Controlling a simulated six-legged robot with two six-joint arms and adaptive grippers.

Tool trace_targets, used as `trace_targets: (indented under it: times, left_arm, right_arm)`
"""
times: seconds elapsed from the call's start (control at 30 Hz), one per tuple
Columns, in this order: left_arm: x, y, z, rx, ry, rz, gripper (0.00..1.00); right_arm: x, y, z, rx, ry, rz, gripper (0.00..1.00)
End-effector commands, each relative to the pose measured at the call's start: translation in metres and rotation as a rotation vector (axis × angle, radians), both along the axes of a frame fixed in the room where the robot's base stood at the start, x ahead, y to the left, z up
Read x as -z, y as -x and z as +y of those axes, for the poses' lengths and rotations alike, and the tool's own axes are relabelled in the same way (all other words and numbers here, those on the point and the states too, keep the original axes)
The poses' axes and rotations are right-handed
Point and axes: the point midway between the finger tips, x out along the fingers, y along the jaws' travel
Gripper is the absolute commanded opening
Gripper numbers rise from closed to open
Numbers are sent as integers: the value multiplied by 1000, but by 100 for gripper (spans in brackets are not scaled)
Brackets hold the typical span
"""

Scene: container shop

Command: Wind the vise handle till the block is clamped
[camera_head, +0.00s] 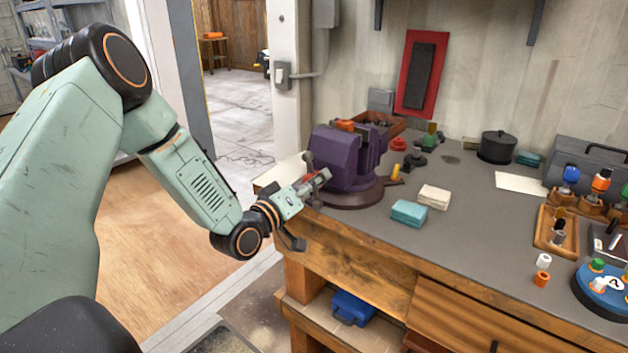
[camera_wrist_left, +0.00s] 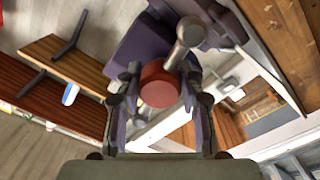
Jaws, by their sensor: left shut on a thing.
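The purple vise (camera_head: 352,160) stands on its round base at the left end of the workbench. An orange block (camera_head: 346,126) shows at the top of its jaws; I cannot tell whether there is a gap around it. My left gripper (camera_head: 314,182) is at the front of the vise, shut on the vise handle's red knob. In the left wrist view the red knob (camera_wrist_left: 158,86) sits between the fingers of the left gripper (camera_wrist_left: 161,98), with the grey metal handle (camera_wrist_left: 186,42) behind it. My right gripper is not in view.
Folded teal (camera_head: 409,213) and cream (camera_head: 434,196) cloths lie right of the vise on the workbench (camera_head: 460,240). A black pot (camera_head: 497,147), a grey toolbox (camera_head: 590,165) and wooden tool holders stand farther right. A blue box (camera_head: 352,308) is on the lower shelf.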

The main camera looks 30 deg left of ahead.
Motion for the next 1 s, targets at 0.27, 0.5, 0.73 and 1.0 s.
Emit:
trace_targets:
  times: [0.27, 0.5, 0.73, 1.0]
  left_arm:
    - [5, 2, -1, 1, -23, 11, 7]
    - [5, 3, -1, 2, -22, 12, 7]
    - [4, 2, -1, 1, -23, 7, 53]
    - [2, 1, 0, 1, -24, 2, 62]
  right_arm:
    - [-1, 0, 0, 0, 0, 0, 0]
    - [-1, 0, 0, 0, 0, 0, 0]
    - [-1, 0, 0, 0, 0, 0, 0]
    - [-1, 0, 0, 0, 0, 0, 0]
